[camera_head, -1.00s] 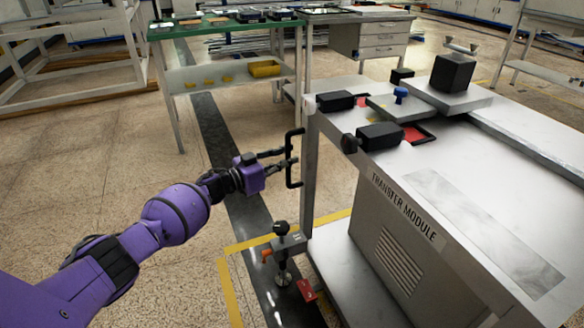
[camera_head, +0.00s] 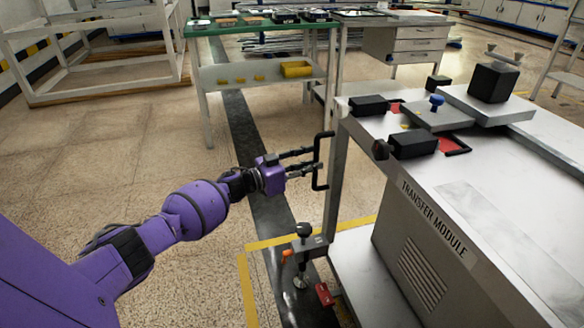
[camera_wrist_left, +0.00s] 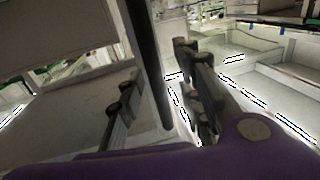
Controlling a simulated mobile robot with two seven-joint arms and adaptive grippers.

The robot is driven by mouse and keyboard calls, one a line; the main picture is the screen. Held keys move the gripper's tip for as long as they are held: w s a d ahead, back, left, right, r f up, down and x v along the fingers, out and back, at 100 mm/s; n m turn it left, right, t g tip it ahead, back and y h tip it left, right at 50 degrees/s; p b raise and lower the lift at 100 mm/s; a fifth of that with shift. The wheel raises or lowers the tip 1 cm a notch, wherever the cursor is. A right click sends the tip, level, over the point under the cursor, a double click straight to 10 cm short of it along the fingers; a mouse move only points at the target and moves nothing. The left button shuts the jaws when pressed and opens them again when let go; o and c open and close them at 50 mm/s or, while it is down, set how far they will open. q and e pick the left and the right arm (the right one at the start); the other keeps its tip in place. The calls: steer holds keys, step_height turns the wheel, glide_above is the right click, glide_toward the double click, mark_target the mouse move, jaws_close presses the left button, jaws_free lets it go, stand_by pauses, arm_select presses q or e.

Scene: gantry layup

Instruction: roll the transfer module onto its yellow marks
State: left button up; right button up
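The transfer module (camera_head: 417,268), a white and grey cart with its name on the side, stands at the right in the head view. In the left wrist view, the dark bar (camera_wrist_left: 146,55) runs between the fingers of the left gripper (camera_wrist_left: 155,98), with a gap on the left finger's side. Yellow marks (camera_head: 246,292) form a corner on the floor beside the module's lower left end. My right gripper is not visible.
A floor clamp with a black knob (camera_head: 303,230) and a red pedal (camera_head: 325,294) sit at the module's foot. Black blocks and a blue knob (camera_head: 436,100) are on its top. A green-topped table (camera_head: 260,28) stands behind. The floor at left is clear.

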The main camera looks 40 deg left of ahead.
arm_select(q)
steer(key=v, duration=1)
steer(key=shift+a, duration=0.15)
